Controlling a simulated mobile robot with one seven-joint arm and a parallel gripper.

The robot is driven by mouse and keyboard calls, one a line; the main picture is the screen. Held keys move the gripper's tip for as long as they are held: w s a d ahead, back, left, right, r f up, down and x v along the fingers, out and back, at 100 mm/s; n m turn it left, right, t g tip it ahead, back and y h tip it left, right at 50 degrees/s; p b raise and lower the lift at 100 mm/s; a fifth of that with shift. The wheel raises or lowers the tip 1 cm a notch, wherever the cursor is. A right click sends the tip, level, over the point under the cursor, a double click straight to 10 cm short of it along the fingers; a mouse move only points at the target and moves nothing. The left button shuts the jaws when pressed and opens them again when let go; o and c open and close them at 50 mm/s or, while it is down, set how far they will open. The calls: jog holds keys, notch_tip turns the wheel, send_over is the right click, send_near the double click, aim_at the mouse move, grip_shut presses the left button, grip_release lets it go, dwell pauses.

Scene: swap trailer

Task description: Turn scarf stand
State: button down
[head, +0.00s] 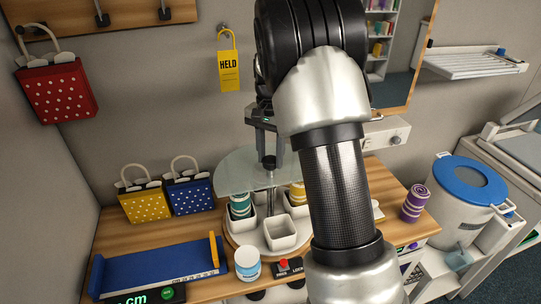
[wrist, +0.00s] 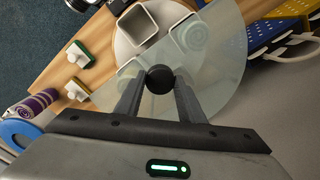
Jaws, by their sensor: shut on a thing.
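The scarf stand is a round white carousel (head: 250,238) on the wooden counter, with square white cups (head: 281,234) around its base and rolled scarves in some of them. A half-round clear glass plate (head: 236,172) sits above it on a metal post (head: 270,198). A black knob (head: 268,162) tops the post and also shows in the wrist view (wrist: 159,79). My gripper (head: 266,142) reaches down from above; in the wrist view (wrist: 159,88) its two fingers are shut on the knob, one on each side. My arm hides the right part of the stand in the head view.
A red button marked LOCK (head: 283,265) and a striped white-teal roll (head: 247,264) sit in front of the stand. A blue measuring tray (head: 155,270) is at left, with yellow (head: 145,205) and blue (head: 191,195) dotted bags behind. A purple roll (head: 414,204) stands right, near a blue-lidded bin (head: 470,180).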

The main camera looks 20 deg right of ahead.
jog(key=c, duration=1.2)
grip_release()
notch_tip(320, 180, up, 17)
jog(key=shift+r, duration=0.2)
